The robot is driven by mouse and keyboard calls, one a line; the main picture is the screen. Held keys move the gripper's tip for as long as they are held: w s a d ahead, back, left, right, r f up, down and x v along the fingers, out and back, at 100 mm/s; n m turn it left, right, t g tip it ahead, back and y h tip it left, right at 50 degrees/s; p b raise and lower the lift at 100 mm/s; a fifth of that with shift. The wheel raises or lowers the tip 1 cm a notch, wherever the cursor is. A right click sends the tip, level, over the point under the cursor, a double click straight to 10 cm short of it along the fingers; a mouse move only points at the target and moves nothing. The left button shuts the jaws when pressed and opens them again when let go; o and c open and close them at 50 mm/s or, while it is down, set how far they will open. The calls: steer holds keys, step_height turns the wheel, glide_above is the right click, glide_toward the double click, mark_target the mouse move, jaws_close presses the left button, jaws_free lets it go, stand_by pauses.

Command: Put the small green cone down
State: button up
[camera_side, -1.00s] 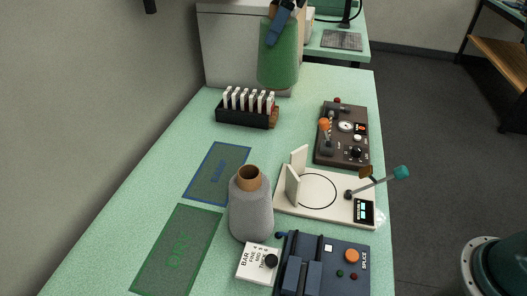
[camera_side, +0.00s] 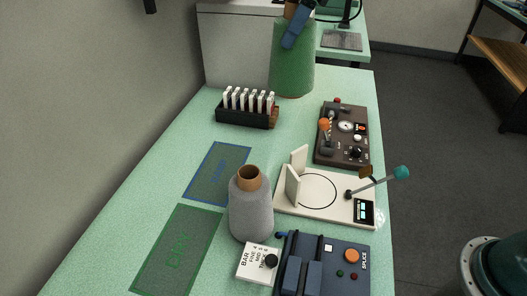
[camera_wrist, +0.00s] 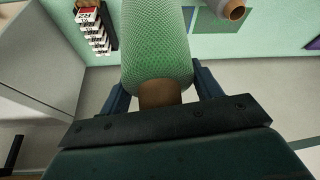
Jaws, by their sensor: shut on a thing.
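The green cone (camera_side: 292,62) is upright near the far end of the table in the side view, its brown top partly hidden by my gripper (camera_side: 297,24). My gripper is shut on the cone near its top. In the wrist view the cone (camera_wrist: 157,45) fills the middle between my gripper's fingers (camera_wrist: 160,88), its brown tube end toward the camera. I cannot tell whether its base touches the table.
A black rack of white tags (camera_side: 247,108) stands left of the cone, and a brown control box (camera_side: 342,134) to the right. Nearer are a white scale-like device (camera_side: 290,207), a grey cone (camera_side: 251,208), a blue splicer (camera_side: 325,262), and blue (camera_side: 218,172) and green (camera_side: 176,250) marked mats.

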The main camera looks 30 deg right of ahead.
steer(key=s, duration=1)
steer(key=shift+s+n, duration=0.3)
steer(key=shift+n, duration=0.1)
steer(key=shift+d+f, duration=0.1)
step_height(320, 180, down, 16)
steer(key=shift+f, duration=2.15)
steer(key=o, duration=1.3)
